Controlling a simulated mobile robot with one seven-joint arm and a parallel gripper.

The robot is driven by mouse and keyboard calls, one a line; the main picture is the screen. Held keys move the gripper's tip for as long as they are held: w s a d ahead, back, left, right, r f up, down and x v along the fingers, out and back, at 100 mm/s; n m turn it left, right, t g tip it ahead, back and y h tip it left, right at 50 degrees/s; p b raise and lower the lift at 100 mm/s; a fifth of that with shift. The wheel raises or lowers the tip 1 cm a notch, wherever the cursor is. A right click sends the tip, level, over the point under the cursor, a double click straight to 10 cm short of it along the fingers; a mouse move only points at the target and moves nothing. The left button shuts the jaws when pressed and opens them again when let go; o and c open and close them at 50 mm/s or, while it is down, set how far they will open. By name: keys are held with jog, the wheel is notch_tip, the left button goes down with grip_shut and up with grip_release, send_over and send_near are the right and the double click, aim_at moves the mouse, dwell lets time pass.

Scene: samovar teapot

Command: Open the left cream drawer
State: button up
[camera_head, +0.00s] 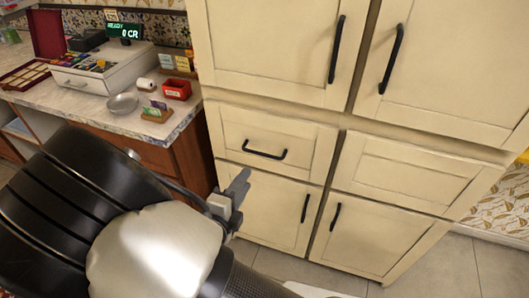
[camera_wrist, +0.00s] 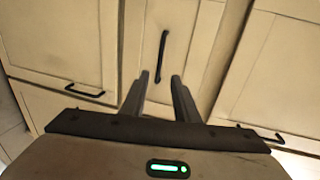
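The left cream drawer (camera_head: 300,145) is shut, flush in the cream cabinet between an upper door and a lower door. Its black bar handle (camera_head: 264,150) runs sideways in the head view. My gripper (camera_head: 240,182) is in front of the cabinet, below and left of that handle in the picture. In the wrist view the drawer front (camera_wrist: 183,45) is in the middle, with its handle (camera_wrist: 162,58) upright in the picture. My gripper's two fingers (camera_wrist: 160,76) are apart and empty, with the handle ahead between their tips. I see no contact with it.
The upper-left door (camera_head: 270,45) and lower-left door (camera_head: 265,205) have black handles. A right drawer front (camera_head: 405,172) shows no handle. A counter (camera_head: 120,122) at left carries a cash register (camera_head: 105,72), a red box (camera_head: 177,89) and a metal dish (camera_head: 123,103).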

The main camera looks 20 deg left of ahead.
aim_at(263, 154)
jog(key=b+x, duration=0.2)
jog(key=x, duration=1.3)
jog(key=shift+d+b, duration=0.15)
jog(key=shift+b, duration=0.2)
grip_shut()
